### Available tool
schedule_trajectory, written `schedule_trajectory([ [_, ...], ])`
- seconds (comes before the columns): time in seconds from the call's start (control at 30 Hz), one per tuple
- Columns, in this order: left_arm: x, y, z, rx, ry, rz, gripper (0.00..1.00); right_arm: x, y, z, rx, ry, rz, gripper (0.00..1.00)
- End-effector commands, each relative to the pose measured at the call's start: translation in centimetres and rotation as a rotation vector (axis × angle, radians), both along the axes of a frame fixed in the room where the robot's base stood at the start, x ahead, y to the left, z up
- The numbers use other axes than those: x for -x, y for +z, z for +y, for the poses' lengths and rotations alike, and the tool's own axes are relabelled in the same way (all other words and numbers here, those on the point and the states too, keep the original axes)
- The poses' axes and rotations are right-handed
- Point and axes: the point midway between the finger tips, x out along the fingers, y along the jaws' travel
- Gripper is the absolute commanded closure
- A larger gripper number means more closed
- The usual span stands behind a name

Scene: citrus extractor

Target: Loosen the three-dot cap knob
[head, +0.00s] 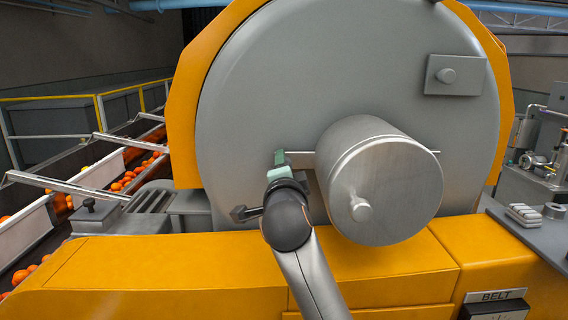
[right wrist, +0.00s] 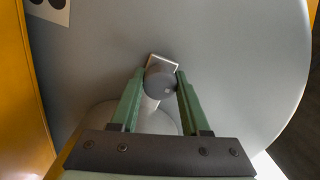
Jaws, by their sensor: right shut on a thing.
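In the right wrist view, a dark grey round knob (right wrist: 161,80) sits at the grey drum face, with a light bracket edge behind it. The two green fingers of my right gripper (right wrist: 160,76) are on either side of the knob and shut on it. A white plate with black dots (right wrist: 48,8) is at the top left, cut off by the frame, so its dots cannot all be counted. In the head view, my right gripper (head: 281,161) is at the drum face (head: 260,100), left of the big cylinder, and hides the knob. My left gripper is not in view.
A large metal cylinder (head: 378,180) with a small handle juts out just right of my right gripper. A square plate with a round knob (head: 455,75) is at the drum's upper right. The orange housing (head: 180,275) runs below. A conveyor with oranges (head: 125,180) is at left.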

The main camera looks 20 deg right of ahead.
Motion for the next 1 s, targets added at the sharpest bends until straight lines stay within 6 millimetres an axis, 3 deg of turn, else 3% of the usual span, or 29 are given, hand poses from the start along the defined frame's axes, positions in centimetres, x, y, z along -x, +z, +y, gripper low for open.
schedule_trajectory([
  [0.23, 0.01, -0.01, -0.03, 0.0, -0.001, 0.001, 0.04, 0.01, 0.32, -0.06, 0.001, -0.001, -0.008, 1.0],
  [0.27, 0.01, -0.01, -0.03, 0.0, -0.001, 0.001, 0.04, 0.01, 0.33, -0.07, 0.001, -0.001, -0.008, 0.53],
  [0.5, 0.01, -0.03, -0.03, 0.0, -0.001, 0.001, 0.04, 0.01, 0.19, -0.06, 0.001, 0.0, -0.005, 0.26],
  [1.0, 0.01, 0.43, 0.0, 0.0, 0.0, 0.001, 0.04, -0.04, 0.21, 0.41, 0.001, -0.004, -0.002, 0.24],
])
